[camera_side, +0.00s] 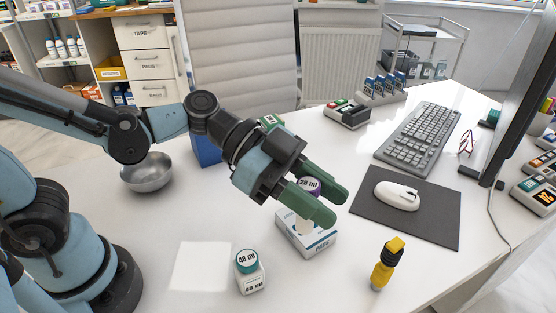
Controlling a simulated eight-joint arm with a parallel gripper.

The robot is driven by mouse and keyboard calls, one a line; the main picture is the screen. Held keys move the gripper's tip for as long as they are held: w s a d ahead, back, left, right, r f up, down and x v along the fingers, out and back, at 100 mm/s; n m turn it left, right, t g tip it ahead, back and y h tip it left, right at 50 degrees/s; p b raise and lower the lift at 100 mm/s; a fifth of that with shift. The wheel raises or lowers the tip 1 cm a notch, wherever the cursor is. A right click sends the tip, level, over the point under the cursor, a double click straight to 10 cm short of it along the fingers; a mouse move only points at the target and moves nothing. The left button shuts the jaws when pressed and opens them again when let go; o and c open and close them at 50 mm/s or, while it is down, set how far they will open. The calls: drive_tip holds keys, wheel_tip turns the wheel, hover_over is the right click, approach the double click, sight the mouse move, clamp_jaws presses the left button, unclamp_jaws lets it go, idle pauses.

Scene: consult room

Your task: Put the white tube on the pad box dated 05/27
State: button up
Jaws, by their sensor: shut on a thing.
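My gripper (316,200) has green fingers and is shut on the white tube (303,226). A purple lid marked 28 ml shows between the fingers, and a white part shows below the near finger; they appear to belong to the tube, whose middle is hidden. A white and teal pad box (318,245) lies on the table right under the fingers. The tube's lower end overlaps the box's top in this view; I cannot tell whether they touch. The box's date is too small to read.
A 48 ml bottle (250,272) with a teal lid stands front left of the box. A yellow and black bottle (384,266) stands front right. A mouse (397,196) on a dark mat (431,217) and a keyboard (418,138) lie right. A metal bowl (147,174) and blue box (206,150) are left.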

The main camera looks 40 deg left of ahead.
drive_tip(key=shift+m+g, duration=0.4)
drive_tip(key=shift+g, duration=0.1)
drive_tip(key=shift+w+a+f, duration=1)
drive_tip(key=shift+w+f, duration=0.4)
drive_tip(key=shift+f, duration=0.35)
drive_tip(key=shift+w+a+f, duration=0.95)
drive_tip(key=shift+w+f, duration=0.4)
drive_tip(key=shift+f, duration=0.35)
drive_tip(key=shift+w+a+f, duration=1)
drive_tip(key=shift+w+f, duration=0.4)
drive_tip(key=shift+f, duration=0.35)
drive_tip(key=o, duration=1)
drive_tip(key=shift+f, duration=0.15)
